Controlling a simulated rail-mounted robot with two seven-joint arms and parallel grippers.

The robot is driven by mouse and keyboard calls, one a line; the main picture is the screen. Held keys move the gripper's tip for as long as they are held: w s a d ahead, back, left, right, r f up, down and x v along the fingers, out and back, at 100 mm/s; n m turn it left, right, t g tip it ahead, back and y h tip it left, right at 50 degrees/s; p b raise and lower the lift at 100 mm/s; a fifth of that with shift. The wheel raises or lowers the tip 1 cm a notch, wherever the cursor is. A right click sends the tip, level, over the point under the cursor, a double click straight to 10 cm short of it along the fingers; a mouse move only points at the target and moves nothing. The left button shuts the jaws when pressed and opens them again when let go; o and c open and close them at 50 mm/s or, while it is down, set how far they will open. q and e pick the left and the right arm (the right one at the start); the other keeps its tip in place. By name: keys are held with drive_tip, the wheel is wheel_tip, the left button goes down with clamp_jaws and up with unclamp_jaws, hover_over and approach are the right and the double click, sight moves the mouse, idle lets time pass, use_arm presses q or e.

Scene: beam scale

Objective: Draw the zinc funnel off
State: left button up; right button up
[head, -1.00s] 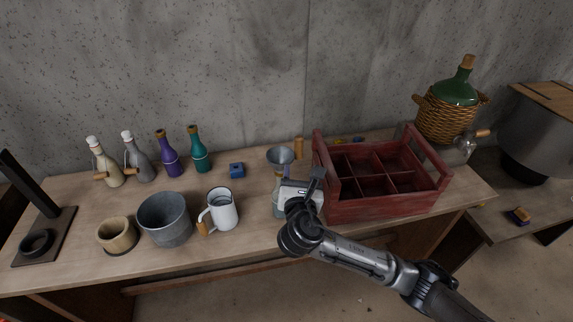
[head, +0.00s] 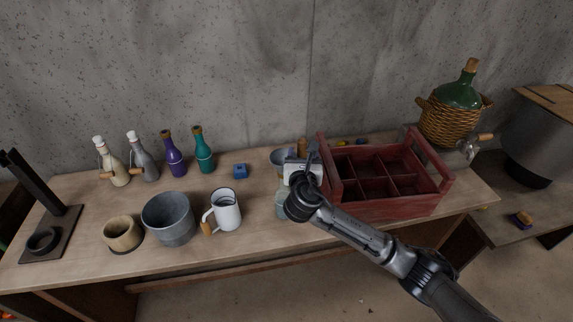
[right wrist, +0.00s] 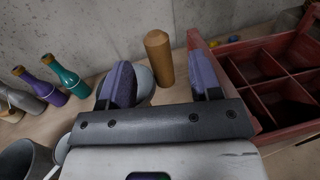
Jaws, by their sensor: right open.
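The zinc funnel (head: 279,157) is a grey cone near the back of the bench, left of the red crate. My right gripper (head: 310,156) is open, just right of the funnel, and covers part of it in the head view. In the right wrist view the funnel (right wrist: 146,84) shows as a grey curve behind the left finger of my open gripper (right wrist: 163,78). I cannot tell whether a finger touches it. A pale glass vessel (head: 282,206) stands below it in the head view, partly hidden by my arm; what the funnel's stem sits in is hidden. My left gripper is out of view.
A tan cylinder (right wrist: 158,58) stands behind the funnel, seen between my fingers. The red crate (head: 385,208) is close on the right.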

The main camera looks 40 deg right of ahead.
sight(302, 147)
drive_tip(key=shift+p+x, duration=0.45)
drive_tip(key=shift+x, duration=1.9)
drive_tip(key=shift+a, duration=0.1)
clamp_jaws()
